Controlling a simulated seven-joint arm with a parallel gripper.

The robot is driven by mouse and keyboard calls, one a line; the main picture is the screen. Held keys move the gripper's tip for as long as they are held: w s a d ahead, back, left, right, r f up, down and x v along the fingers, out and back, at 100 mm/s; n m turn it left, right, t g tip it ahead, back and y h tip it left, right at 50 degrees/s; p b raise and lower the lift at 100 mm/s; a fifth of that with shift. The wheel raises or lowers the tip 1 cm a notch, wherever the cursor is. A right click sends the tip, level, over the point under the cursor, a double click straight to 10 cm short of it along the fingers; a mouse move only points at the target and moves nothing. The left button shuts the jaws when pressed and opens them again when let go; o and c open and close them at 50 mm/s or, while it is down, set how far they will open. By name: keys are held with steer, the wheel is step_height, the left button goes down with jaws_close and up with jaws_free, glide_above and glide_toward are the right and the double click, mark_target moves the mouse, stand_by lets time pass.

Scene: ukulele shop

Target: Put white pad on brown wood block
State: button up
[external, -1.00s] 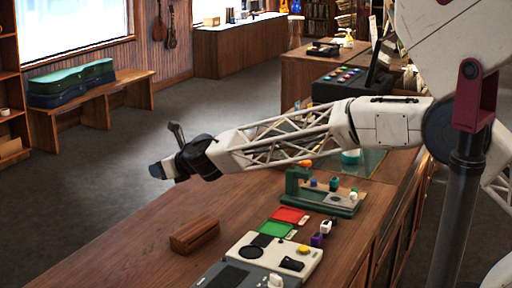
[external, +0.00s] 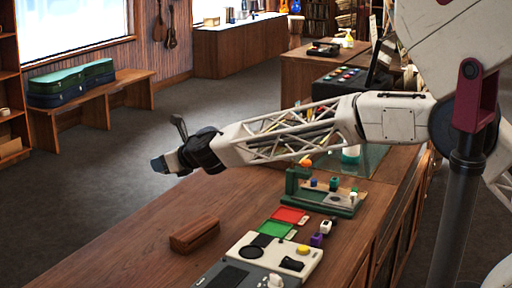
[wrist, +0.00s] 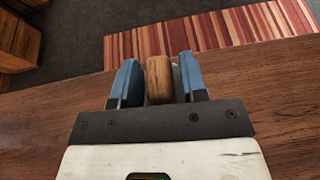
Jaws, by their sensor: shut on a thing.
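The brown wood block (external: 194,234) lies on the wooden counter in the external view, left of the cream and grey device. My gripper (external: 160,165) is up in the air beyond and left of the block, apart from it. In the wrist view my gripper (wrist: 160,82) has two blue fingers closed around a rounded, brown wood-grained piece (wrist: 159,79). A pale strip (wrist: 178,80) shows between this piece and the right finger; I cannot tell whether it is the white pad. The held piece cannot be made out in the external view.
A cream and grey device (external: 262,260) stands at the counter's front. Red (external: 289,215) and green (external: 275,229) pads, small coloured cubes and a green fixture (external: 322,199) are right of the block. The counter (external: 140,257) left of the block is bare. A striped rug (wrist: 220,30) lies on the floor.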

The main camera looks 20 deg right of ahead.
steer(key=s+d+n+g+y, duration=0.2)
steer(key=s+d+n+g, duration=0.3)
steer(key=s+d, duration=0.5)
steer(key=s+d+n+g+y, duration=0.2)
steer(key=s+d+n+g, duration=0.4)
steer(key=s, duration=0.9)
steer(key=shift+m+t+y, duration=0.3)
steer(key=shift+m+t, duration=0.2)
steer(key=shift+m, duration=0.2)
steer(key=shift+w+d+f, duration=0.1)
steer(key=shift+f, duration=1.25)
steer(key=shift+w+d+f, duration=0.1)
steer(key=shift+f, duration=1.25)
glide_above(195, 227)
steer(key=shift+w+f, duration=0.1)
steer(key=shift+f, duration=0.65)
steer(key=shift+f, duration=1.75)
